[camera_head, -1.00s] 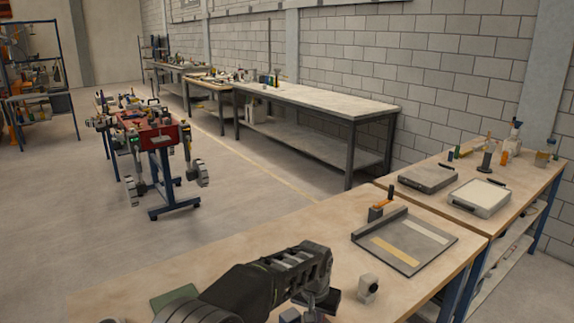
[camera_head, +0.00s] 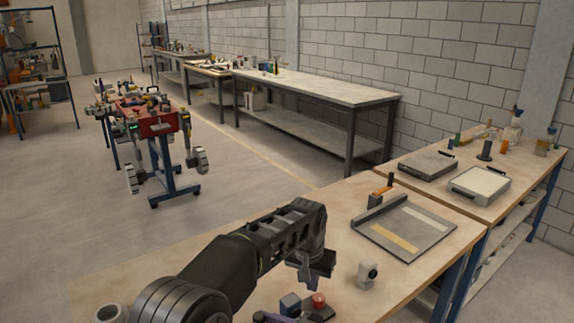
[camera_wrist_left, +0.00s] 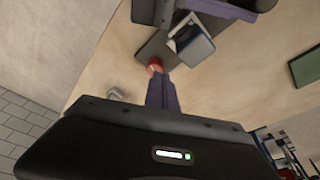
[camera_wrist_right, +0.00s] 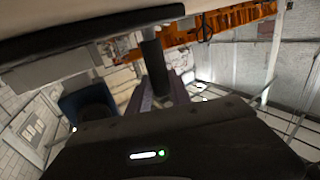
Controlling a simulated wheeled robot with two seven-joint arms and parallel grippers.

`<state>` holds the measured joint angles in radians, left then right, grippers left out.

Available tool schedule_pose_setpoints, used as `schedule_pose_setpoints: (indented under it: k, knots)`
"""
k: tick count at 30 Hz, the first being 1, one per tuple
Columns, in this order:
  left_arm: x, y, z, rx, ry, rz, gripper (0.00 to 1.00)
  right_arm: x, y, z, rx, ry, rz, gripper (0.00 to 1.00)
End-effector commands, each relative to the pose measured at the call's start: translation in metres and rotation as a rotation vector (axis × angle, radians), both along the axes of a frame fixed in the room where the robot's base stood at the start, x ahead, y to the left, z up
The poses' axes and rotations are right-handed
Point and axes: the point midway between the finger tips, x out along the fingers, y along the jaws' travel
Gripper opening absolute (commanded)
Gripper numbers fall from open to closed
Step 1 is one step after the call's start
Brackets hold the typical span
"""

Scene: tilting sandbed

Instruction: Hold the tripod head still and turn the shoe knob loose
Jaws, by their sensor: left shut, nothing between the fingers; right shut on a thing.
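The tripod head sits near the front edge of the wooden table, partly cut off by the frame. It shows as a dark plate with a blue-grey block (camera_head: 290,303) and a red knob (camera_head: 318,301). The block (camera_wrist_left: 193,44) and the red knob (camera_wrist_left: 155,66) also show in the left wrist view. My left gripper (camera_head: 304,283) is shut and empty, its purple fingers pointing down above the knob. In the left wrist view its fingertips (camera_wrist_left: 158,78) appear close below the knob; contact is unclear. My right gripper (camera_wrist_right: 156,88) is shut on a dark post (camera_wrist_right: 154,62), apparently part of the tripod head.
A small white object with a dark round face (camera_head: 368,274) stands right of the tripod head. A grey board with an upright edge (camera_head: 425,239) lies behind it. The table left of my left arm looks mostly clear.

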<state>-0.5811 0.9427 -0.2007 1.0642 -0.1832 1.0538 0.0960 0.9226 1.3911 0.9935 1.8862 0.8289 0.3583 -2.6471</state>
Motion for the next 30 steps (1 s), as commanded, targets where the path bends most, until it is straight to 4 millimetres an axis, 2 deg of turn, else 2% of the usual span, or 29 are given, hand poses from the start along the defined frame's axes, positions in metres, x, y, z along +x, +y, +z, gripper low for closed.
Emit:
schedule_pose_setpoints:
  k: [8,13,24,30]
  knots:
    - [-0.001,-0.001,-0.001,0.0,0.001,-0.002,0.0,0.0,0.0,0.0,0.0,0.0,0.0,0.0]
    - [-0.001,-0.001,-0.009,0.0,0.001,-0.002,0.0,0.0,0.0,0.0,0.0,0.0,0.001,0.0]
    - [-0.001,-0.001,-0.052,0.0,0.002,-0.001,0.0,0.0,0.0,0.0,0.0,0.0,0.001,0.0]
    - [-0.001,-0.001,-0.068,0.0,0.002,-0.001,0.0,0.0,0.0,0.0,0.0,0.0,0.001,0.0]
